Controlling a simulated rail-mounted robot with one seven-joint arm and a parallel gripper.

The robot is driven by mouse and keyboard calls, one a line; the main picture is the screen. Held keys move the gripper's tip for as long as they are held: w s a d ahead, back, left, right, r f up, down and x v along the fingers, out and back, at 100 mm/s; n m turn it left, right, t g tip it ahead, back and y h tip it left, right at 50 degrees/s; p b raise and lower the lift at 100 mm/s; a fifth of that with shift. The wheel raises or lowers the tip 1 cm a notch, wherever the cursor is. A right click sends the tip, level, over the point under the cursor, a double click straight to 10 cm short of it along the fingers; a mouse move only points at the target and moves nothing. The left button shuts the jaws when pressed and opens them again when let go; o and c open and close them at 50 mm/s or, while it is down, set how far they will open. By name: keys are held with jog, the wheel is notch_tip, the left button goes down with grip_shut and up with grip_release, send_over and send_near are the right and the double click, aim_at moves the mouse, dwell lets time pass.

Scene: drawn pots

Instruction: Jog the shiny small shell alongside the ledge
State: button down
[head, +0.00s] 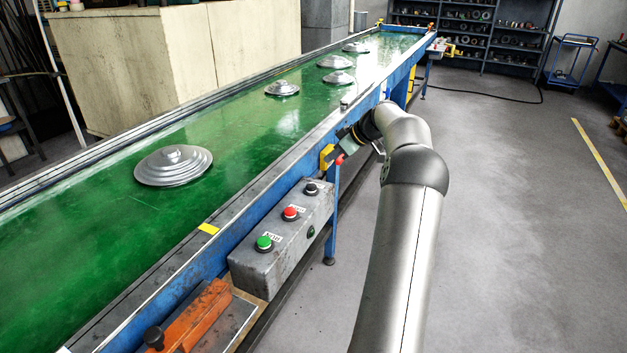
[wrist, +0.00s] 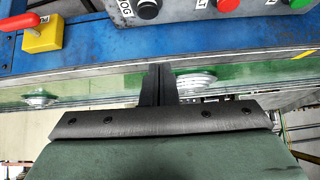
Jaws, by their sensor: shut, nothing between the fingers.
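Several shiny silver stepped shells lie on the green belt. The largest shell (head: 173,166) is nearest; smaller shells stand farther along, one (head: 282,88) closest to it and others (head: 338,77) (head: 334,62) (head: 356,47) beyond. I cannot tell which one the task means. The ledge may be the grey rail (head: 270,171) along the belt's near side. In the wrist view, my gripper (wrist: 160,70) is shut and empty in front of the blue conveyor side; two shells (wrist: 38,101) (wrist: 195,80) show behind it, partly hidden. In the head view my fingertips are hard to make out.
A grey control box (head: 283,240) on the conveyor's side carries a black button (head: 311,188), a red button (head: 290,213) and a green button (head: 264,242). The black one reads JOG in the wrist view.

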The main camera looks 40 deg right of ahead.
jog(key=shift+s+d, duration=0.2)
jog(key=shift+d, duration=0.65)
jog(key=p, duration=0.2)
send_over(308, 185)
jog(key=s+d, duration=0.1)
jog(key=s, duration=0.2)
jog(key=f, duration=0.7)
jog(key=shift+w+d, duration=0.2)
jog(key=shift+w, duration=0.05)
notch_tip(308, 185, down, 3)
jog(key=shift+f+p, duration=0.1)
jog(key=shift+p, duration=0.35)
jog(key=shift+f, duration=0.45)
